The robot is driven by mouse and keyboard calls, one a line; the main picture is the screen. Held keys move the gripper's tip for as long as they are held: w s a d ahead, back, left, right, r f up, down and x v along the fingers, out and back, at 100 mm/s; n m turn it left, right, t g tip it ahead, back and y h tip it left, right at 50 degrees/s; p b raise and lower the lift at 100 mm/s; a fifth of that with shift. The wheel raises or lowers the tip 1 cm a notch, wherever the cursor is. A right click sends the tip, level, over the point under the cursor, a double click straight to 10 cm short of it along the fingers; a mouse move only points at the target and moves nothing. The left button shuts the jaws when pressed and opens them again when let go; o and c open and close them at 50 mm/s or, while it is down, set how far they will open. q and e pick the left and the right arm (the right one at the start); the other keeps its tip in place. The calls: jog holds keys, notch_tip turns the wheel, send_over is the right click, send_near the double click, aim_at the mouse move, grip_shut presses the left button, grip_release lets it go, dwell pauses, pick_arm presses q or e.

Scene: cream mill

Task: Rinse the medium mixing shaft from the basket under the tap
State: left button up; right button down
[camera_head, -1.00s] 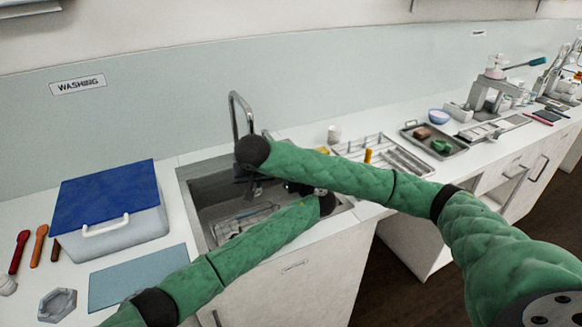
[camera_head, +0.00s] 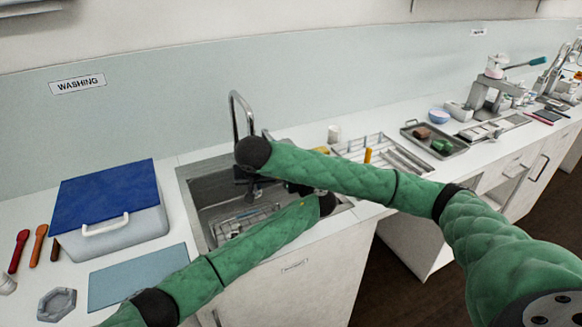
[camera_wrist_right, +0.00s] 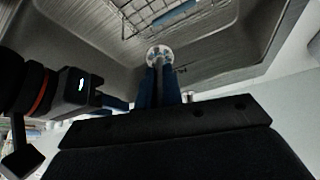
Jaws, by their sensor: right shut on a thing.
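My right gripper (camera_wrist_right: 163,85) is shut on the mixing shaft (camera_wrist_right: 159,55); its blue fingers stand either side of it. A pale round end with small holes shows just past the fingertips, above the sink floor. In the head view my right wrist hangs over the sink (camera_head: 205,190), in front of the tap (camera_head: 233,110), and hides most of the gripper. The wire basket (camera_head: 238,222) lies in the sink, partly behind my left arm; it also shows in the right wrist view (camera_wrist_right: 172,16). My left gripper (camera_wrist_right: 85,95) is close beside the right one; its jaws are unclear. No water stream is visible.
A grey bin with a blue lid (camera_head: 108,195) stands left of the sink, with a blue mat (camera_head: 138,277) in front. A rack (camera_head: 375,148) and a tray (camera_head: 455,150) are on the counter to the right. My arms cross close together over the sink's right side.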

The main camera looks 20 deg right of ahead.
dwell(0.5)
jog(key=s+a+r, duration=0.1)
jog(key=s+r, duration=0.3)
jog(key=s, duration=0.1)
dwell(0.6)
jog(key=shift+a, duration=0.1)
dwell(0.5)
